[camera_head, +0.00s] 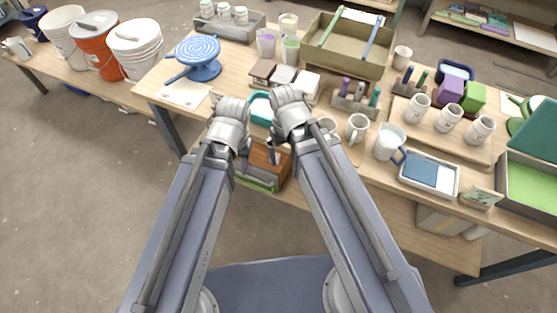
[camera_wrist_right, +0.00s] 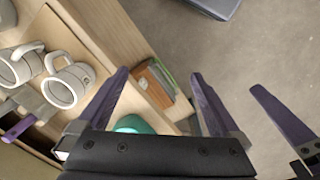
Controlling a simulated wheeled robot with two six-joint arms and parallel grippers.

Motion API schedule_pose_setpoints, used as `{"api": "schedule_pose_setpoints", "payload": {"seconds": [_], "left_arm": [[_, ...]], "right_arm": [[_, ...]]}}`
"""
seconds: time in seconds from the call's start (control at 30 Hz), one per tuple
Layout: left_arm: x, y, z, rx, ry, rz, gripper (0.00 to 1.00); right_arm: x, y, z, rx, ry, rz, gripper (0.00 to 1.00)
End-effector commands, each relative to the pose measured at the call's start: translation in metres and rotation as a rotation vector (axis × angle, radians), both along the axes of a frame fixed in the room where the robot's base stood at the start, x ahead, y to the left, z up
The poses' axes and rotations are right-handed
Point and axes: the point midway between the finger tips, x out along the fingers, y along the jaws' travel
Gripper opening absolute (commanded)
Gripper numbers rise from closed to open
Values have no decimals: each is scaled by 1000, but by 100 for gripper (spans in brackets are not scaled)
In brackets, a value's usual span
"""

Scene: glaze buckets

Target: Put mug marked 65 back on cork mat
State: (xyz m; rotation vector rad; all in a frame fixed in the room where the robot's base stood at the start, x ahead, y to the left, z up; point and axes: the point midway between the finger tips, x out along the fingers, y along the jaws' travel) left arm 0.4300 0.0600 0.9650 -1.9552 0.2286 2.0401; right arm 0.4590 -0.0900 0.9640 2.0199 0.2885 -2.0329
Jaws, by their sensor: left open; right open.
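Several white mugs with dark markings stand on the table, but I cannot read which one is marked 65. Three of them, such as the middle mug (camera_head: 448,118), stand on a light tan board (camera_head: 437,144). Another white mug (camera_head: 357,129) stands nearer my right arm, beside one partly hidden by that arm. Two mugs (camera_wrist_right: 69,85) also show on a tan mat in the right wrist view. I cannot tell which tan surface is the cork mat. My left gripper (camera_head: 241,152) and my right gripper (camera_head: 274,152) are open and empty, in front of the table's near edge.
A stamp or tool holder (camera_head: 352,101) is behind the near mugs. Buckets (camera_head: 137,46) and a blue turntable (camera_head: 198,54) are at left.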

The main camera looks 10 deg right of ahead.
Motion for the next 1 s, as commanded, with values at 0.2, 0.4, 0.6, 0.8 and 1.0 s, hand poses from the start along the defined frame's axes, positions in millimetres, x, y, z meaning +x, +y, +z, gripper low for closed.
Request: {"api": "schedule_pose_setpoints", "payload": {"seconds": [0.2, 0.4, 0.6, 0.8, 1.0], "left_arm": [[0, 0, 0, 0, 0, 0, 47], [0, 0, 0, 0, 0, 0, 47], [0, 0, 0, 0, 0, 0, 47], [0, 0, 0, 0, 0, 0, 47], [0, 0, 0, 0, 0, 0, 47]], "right_arm": [[-27, 28, 1, -60, 23, 7, 100], [-29, 30, 1, -67, 26, 3, 100], [-29, 30, 1, -66, 25, 3, 100], [-29, 30, 1, -66, 26, 4, 94], [-29, 30, 1, -66, 26, 4, 72]]}}
